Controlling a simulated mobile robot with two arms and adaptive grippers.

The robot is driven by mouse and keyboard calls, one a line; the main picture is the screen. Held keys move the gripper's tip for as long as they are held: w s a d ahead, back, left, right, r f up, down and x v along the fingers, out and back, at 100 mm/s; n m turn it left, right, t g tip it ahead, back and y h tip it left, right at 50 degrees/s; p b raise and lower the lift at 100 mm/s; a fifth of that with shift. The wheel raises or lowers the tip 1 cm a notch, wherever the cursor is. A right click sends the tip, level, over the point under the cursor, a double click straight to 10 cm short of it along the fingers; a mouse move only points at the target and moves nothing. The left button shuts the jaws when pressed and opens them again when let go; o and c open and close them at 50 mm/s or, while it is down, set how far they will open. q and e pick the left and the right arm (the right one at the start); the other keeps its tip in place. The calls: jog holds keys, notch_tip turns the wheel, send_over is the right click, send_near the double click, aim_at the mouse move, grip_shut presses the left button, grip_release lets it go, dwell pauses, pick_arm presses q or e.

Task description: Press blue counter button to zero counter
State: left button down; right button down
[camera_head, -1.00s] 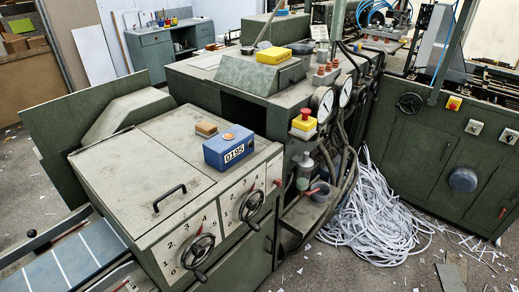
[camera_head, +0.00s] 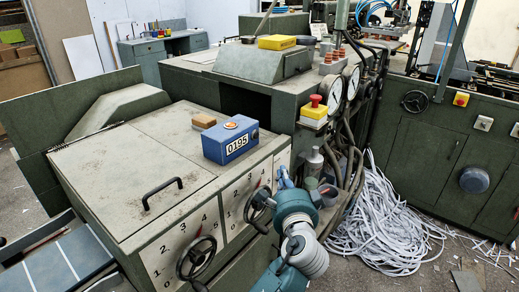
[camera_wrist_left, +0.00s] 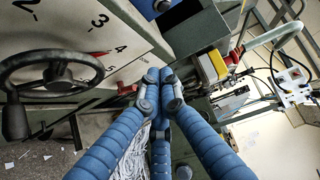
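The blue counter box (camera_head: 230,147) sits on top of the green cabinet, its front display reading 0195. A round orange-red button (camera_head: 231,125) is on its top face. My left gripper (camera_head: 283,182) is in front of the cabinet's front panel, below and right of the counter and apart from it. In the left wrist view its blue ribbed fingers (camera_wrist_left: 161,88) meet in the middle, with nothing seen between them. My right gripper is not in view.
A brown block (camera_head: 203,121) lies behind the counter. A black handle (camera_head: 162,194) stands on the cabinet top. Handwheels (camera_head: 196,258) stick out from the front panel, one close to my left gripper. A red stop button on a yellow box (camera_head: 314,108) stands to the right.

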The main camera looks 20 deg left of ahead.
aim_at(264, 150)
pick_arm(q)
jog(key=shift+t+y, duration=0.3)
jog(key=shift+y, duration=0.1)
jog(key=r, duration=0.4)
jog(key=shift+s+a, duration=0.4)
jog(key=shift+w, duration=0.1)
jog(key=p+x, duration=0.1)
jog(key=x, duration=0.3)
jog(key=a+p+x, duration=0.1)
jog(key=x, duration=0.3)
jog(key=p+x, duration=0.1)
jog(key=x, duration=0.2)
jog(key=shift+a, duration=0.6)
jog(key=shift+w+a, duration=0.15)
jog(key=shift+a, duration=0.5)
